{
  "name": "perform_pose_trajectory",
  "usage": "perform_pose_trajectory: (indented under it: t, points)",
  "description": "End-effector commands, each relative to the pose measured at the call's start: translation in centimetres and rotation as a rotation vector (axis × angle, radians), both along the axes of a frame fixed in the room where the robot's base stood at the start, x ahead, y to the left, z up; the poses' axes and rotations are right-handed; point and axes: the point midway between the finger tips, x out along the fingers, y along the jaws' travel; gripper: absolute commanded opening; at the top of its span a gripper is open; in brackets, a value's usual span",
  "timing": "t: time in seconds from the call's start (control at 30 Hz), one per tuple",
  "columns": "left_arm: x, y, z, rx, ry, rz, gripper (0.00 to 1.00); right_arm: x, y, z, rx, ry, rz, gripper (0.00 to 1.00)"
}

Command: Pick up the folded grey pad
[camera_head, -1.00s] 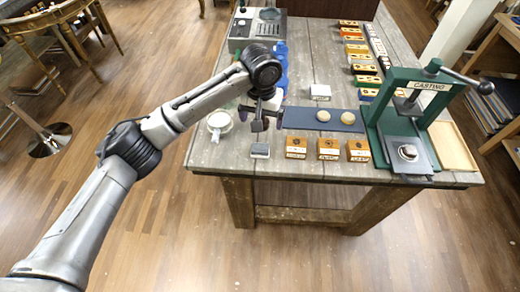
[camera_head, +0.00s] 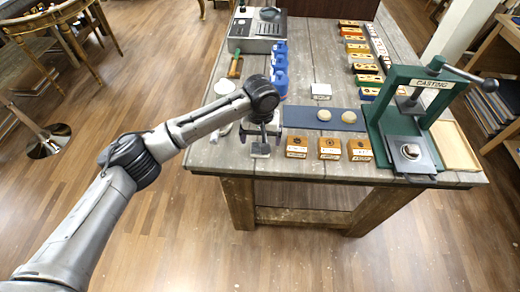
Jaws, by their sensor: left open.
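The folded grey pad (camera_head: 260,149) lies near the front left edge of the wooden table (camera_head: 210,160), left of several small orange-brown boxes. My left gripper (camera_head: 261,137) hangs just above and around the pad, pointing down. Its fingers are apart, and the gripper partly hides the pad. I cannot tell whether the fingers touch it. My right gripper is out of view.
Orange-brown boxes (camera_head: 297,147) stand close to the right of the pad. A dark blue mat (camera_head: 347,126) with two round pieces lies behind them. A green casting press (camera_head: 385,130) stands at the right. Blue bottles (camera_head: 279,55) stand behind my forearm.

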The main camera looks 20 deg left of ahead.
Motion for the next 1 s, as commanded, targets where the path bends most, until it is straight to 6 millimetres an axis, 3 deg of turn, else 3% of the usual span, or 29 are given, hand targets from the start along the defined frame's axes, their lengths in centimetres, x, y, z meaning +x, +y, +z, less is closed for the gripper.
perform_pose_trajectory:
  t: [0.17, 0.5, 0.73, 1.0]
  points:
    - [0.0, 0.1, -1.0, 0.0, 0.0, 0.001, 0.94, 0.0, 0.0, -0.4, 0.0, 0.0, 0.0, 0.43]
    - [0.0, 0.3, -5.0, 0.001, 0.0, 0.0, 0.94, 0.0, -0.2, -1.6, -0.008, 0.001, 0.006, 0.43]
    - [0.0, 0.3, -5.1, 0.0, -0.001, 0.0, 0.94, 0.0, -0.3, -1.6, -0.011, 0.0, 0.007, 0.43]
    - [0.0, 0.3, -5.1, 0.0, -0.001, -0.001, 0.7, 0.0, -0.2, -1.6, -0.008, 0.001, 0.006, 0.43]
